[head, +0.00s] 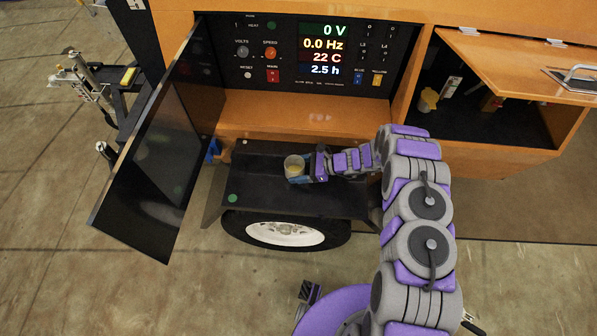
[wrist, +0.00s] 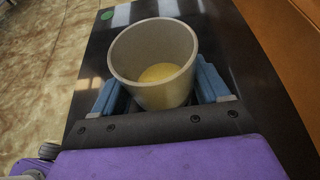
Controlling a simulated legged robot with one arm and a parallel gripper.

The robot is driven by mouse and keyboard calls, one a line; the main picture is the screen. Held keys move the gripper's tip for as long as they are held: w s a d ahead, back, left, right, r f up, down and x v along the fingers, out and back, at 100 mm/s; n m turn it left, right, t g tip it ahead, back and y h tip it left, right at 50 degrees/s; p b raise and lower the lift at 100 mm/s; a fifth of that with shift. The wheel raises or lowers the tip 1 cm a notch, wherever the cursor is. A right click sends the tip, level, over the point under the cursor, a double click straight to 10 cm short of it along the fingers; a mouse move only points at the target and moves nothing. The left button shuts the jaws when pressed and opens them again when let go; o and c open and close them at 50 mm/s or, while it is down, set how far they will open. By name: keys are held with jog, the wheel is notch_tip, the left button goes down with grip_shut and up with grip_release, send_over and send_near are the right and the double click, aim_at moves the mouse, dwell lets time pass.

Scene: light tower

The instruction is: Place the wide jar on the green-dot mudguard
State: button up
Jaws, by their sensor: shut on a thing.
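The wide jar (head: 294,166) is a pale beige, open-topped cup with something yellow inside; it also shows large in the wrist view (wrist: 152,64). My gripper (head: 298,168) has its blue fingers on both sides of the jar and is shut on it. The jar is upright over the black mudguard (head: 262,196), near its middle. I cannot tell whether its base touches the surface. The green dot (head: 233,198) is on the mudguard's left front corner, left of the jar; it also shows in the wrist view (wrist: 107,15), beyond the jar.
An open dark door panel (head: 150,160) hangs left of the mudguard. The orange cabinet with a lit control panel (head: 323,50) rises behind. A wheel (head: 286,233) is below the mudguard. An open compartment (head: 470,110) at right holds a yellow-and-white item (head: 428,100).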

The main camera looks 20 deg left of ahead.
jog(key=shift+f, duration=0.65)
jog(key=shift+d+r, duration=0.2)
jog(key=shift+d, duration=0.3)
jog(key=shift+d+f, duration=0.1)
jog(key=shift+f, duration=0.05)
jog(key=o, duration=0.8)
jog(key=shift+c, duration=0.2)
jog(key=o, duration=0.3)
jog(key=shift+a+f, duration=0.1)
jog(key=shift+a, duration=0.4)
jog(key=shift+d+r, duration=0.25)
jog(key=shift+d, duration=0.05)
jog(key=p+v, duration=0.2)
jog(key=v, duration=1)
jog(key=shift+f, duration=0.1)
